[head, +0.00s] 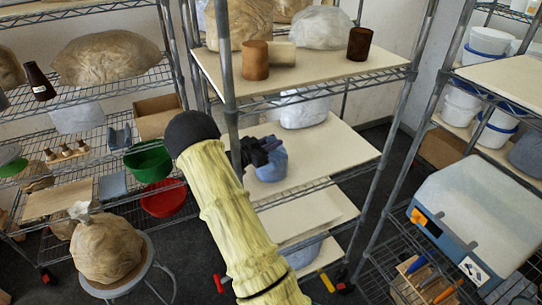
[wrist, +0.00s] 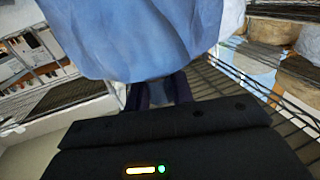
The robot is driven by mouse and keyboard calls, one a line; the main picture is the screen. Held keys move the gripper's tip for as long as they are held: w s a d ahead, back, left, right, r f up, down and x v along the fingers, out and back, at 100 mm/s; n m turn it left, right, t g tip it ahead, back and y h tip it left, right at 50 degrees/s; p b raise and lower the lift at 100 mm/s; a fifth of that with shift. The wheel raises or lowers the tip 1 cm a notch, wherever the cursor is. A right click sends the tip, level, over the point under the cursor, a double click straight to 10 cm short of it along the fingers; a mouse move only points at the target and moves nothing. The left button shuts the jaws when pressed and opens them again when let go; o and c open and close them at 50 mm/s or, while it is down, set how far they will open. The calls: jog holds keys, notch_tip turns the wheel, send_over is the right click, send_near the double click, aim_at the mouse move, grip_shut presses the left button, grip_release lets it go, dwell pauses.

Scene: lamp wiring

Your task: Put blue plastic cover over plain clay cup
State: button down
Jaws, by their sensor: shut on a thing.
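The blue plastic cover (head: 271,165) is a rounded, crumpled bundle at the middle shelf in the head view. My gripper (head: 263,149) is shut on its upper part. In the wrist view the cover (wrist: 150,35) fills the top middle and hides most of the fingers. I cannot tell whether its lower edge touches the shelf board. An orange-brown clay cup (head: 255,60) stands upright on the upper shelf, above and left of my gripper. A darker brown cup (head: 360,43) stands upright farther right on that shelf.
A pale block (head: 281,54) sits beside the orange-brown cup, with wrapped bundles (head: 318,28) behind. A metal post (head: 229,75) stands close to my arm. The upper shelf's board (head: 320,78) lies above my gripper. The middle board (head: 335,150) is bare right of the cover.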

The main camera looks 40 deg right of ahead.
notch_tip(320, 180, up, 10)
jog(key=p, duration=0.5)
jog(key=shift+p, duration=0.4)
jog(key=shift+w, duration=0.1)
